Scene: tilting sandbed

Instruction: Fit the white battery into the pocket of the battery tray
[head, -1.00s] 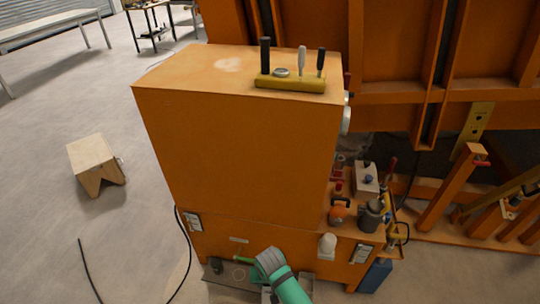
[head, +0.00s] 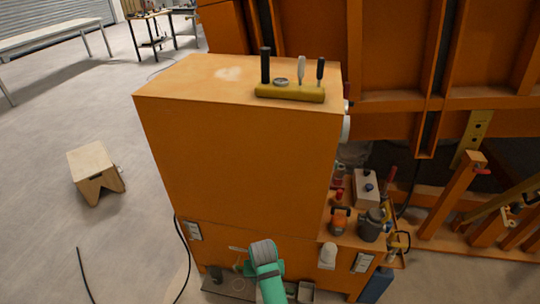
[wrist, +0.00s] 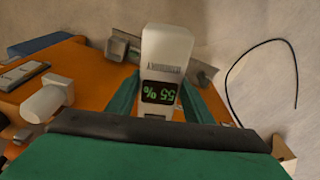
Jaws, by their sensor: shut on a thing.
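The white battery (wrist: 162,50) stands between the green fingers of my gripper (wrist: 160,98) in the wrist view. The gripper is shut on it. A dark display on its near face reads 55 %, upside down in the picture. In the head view my green and grey arm (head: 266,272) reaches down in front of the orange cabinet, and the battery cannot be made out there. A dark grey tray-like shelf (head: 232,289) lies low at the cabinet's front, partly behind my arm. It also shows behind the battery in the wrist view (wrist: 204,74). I cannot tell where its pocket is.
The orange cabinet (head: 235,160) rises behind my arm. A white rounded knob (head: 328,256) sticks out to the right, also in the wrist view (wrist: 46,99). Tools crowd the right ledge. A black cable (head: 183,262) and open floor lie to the left.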

